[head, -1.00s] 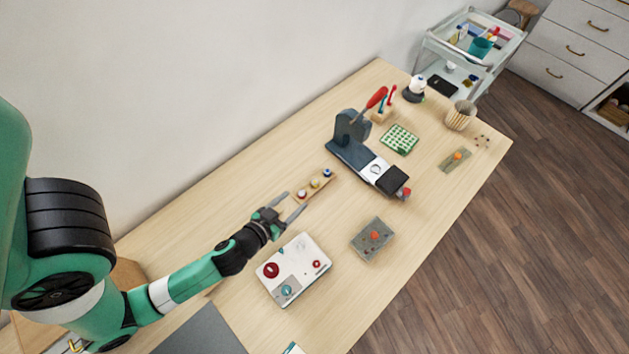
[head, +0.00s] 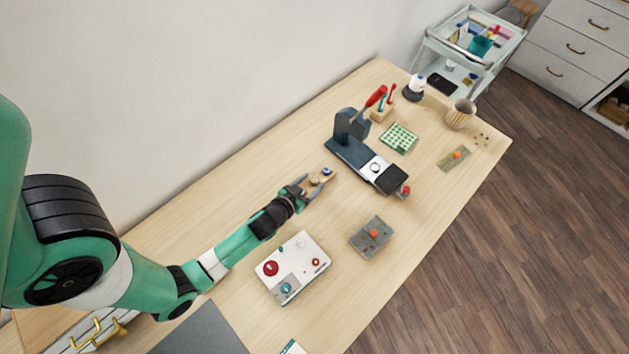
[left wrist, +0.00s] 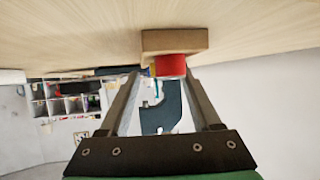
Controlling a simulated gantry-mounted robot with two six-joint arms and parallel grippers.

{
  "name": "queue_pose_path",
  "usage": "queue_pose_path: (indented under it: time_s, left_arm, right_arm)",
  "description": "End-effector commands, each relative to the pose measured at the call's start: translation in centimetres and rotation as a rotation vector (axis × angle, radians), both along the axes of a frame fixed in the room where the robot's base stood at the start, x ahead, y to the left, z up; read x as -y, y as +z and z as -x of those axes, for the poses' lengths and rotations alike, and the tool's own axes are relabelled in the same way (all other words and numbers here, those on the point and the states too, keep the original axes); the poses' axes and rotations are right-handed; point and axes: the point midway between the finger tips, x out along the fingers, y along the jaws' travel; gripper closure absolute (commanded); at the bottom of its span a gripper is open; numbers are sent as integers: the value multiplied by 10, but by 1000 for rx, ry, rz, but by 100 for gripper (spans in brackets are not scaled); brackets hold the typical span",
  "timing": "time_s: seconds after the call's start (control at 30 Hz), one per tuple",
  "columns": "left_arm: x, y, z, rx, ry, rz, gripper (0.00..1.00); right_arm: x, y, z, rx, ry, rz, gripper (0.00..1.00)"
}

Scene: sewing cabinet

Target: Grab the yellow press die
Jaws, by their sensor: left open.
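A small wooden die strip (head: 331,177) lies on the table in the head view, with small round dies on it. A blue-topped die (head: 327,171) is at its far end and a yellowish die (head: 315,182) is nearer my gripper. My left gripper (head: 306,187) is open at the near end of the strip and hides part of it. In the left wrist view, which looks upside down, the strip (left wrist: 175,41) and a red die (left wrist: 171,66) show near the fingertips. Only a thin yellow sliver (left wrist: 153,70) shows beside the red die. My right gripper is out of view.
The dark blue press (head: 350,140) stands beyond the strip. A white control box (head: 303,262) and a grey plate with an orange knob (head: 371,246) lie nearer. A green grid tile (head: 399,138) lies past the press. Table left of my arm is clear.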

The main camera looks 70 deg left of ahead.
Motion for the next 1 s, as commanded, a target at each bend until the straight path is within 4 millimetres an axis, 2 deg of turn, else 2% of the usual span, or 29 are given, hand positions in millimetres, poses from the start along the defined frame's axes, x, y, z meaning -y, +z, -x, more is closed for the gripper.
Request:
queue_pose_path:
  time_s: [0.27,0.63,1.0]
  left_arm:
    - [-4,-3,-5,-1,0,0,36]
    - [-3,-3,-5,-1,0,1,100]
    - [-3,-3,-5,0,0,0,100]
  right_arm:
    - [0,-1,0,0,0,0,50]
    - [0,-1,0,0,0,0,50]
    - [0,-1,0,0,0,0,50]
